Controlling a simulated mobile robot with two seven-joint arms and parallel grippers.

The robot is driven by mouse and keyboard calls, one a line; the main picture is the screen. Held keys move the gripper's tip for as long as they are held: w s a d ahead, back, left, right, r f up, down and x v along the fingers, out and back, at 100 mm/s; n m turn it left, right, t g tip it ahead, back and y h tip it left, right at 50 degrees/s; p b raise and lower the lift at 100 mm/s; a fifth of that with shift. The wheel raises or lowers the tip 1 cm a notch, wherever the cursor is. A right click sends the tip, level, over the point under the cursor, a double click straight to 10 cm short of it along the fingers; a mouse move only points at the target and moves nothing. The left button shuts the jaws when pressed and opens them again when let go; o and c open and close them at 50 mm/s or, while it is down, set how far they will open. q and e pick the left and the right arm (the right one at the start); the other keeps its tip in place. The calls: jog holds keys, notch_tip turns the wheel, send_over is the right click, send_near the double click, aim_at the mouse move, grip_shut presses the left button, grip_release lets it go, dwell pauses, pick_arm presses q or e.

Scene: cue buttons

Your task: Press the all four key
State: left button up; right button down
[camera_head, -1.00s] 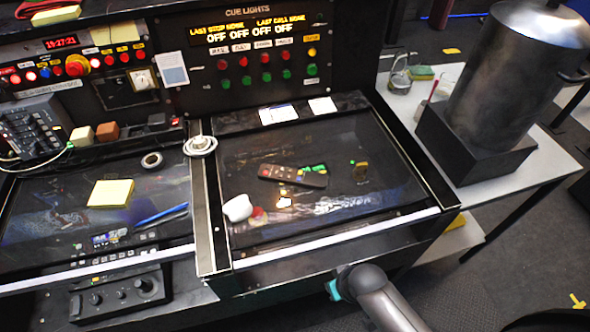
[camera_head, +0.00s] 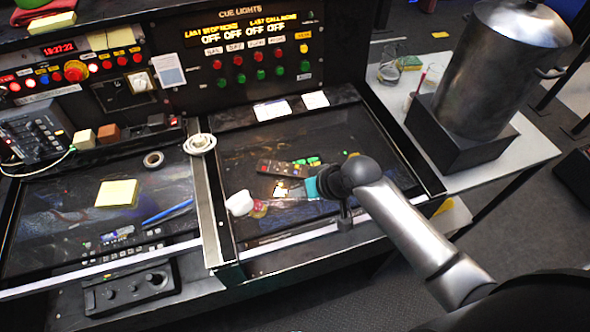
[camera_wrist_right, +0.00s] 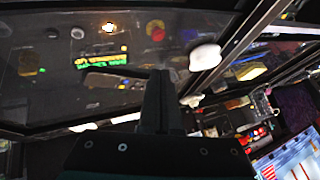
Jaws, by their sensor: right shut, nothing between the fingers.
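The black CUE LIGHTS panel (camera_head: 215,75) stands upright at the back. It has rows of red and green buttons under small white labels, too small to read. At its right end a yellow button (camera_head: 303,48) sits above a green button (camera_head: 305,65). The lit display (camera_head: 240,31) shows OFF several times. My right gripper (camera_head: 312,187) is over the front part of the right desk surface, well short of the panel and touching no button. Its fingers are shut and empty in the wrist view (camera_wrist_right: 160,82). My left gripper is not in view.
A dark remote (camera_head: 278,169), a white mug-like object (camera_head: 240,203) and small coloured pieces lie on the right desk surface. White cards (camera_head: 272,110) lie below the panel. A white knob (camera_head: 200,144) sits on the divider. A large metal urn (camera_head: 490,70) stands to the right.

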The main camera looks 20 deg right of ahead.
notch_tip(320, 180, up, 6)
jog(key=m+t+y, duration=0.1)
jog(key=m+t, duration=0.1)
send_over(295, 173)
jog(key=shift+s+d+f+p, duration=0.15)
jog(key=shift+s+d+p, duration=0.15)
jog(key=shift+s+d, duration=0.15)
jog(key=shift+a+f, duration=0.1)
notch_tip(295, 173, down, 8)
jog(key=b, duration=0.8)
jog(key=shift+f+b, duration=0.35)
jog(key=shift+f, duration=0.15)
dwell(0.9)
jog(key=shift+f, duration=0.25)
